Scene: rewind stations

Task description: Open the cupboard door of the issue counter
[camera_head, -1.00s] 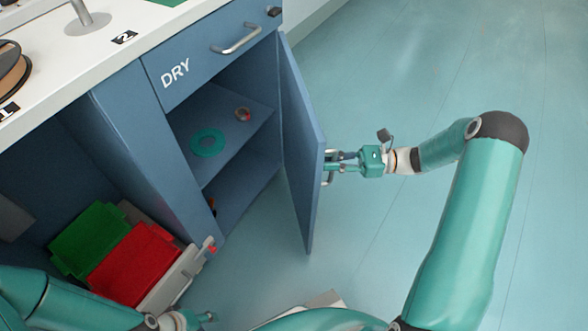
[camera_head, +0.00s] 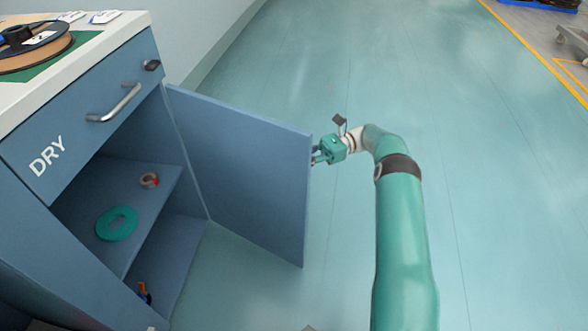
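The blue cupboard door (camera_head: 240,170) of the issue counter stands wide open, swung out to the right of the cupboard. Its inner face shows; its outer face and any handle there are hidden. The counter's front (camera_head: 85,120) carries a drawer marked DRY above the open cupboard. My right gripper (camera_head: 317,156) is at the door's free edge, near its upper part. Its fingertips are small and partly hidden by the edge, so I cannot tell whether they grip anything. My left gripper is out of view.
An orange-and-dark item (camera_head: 144,291) is below. A spool (camera_head: 35,45) sits on the countertop.

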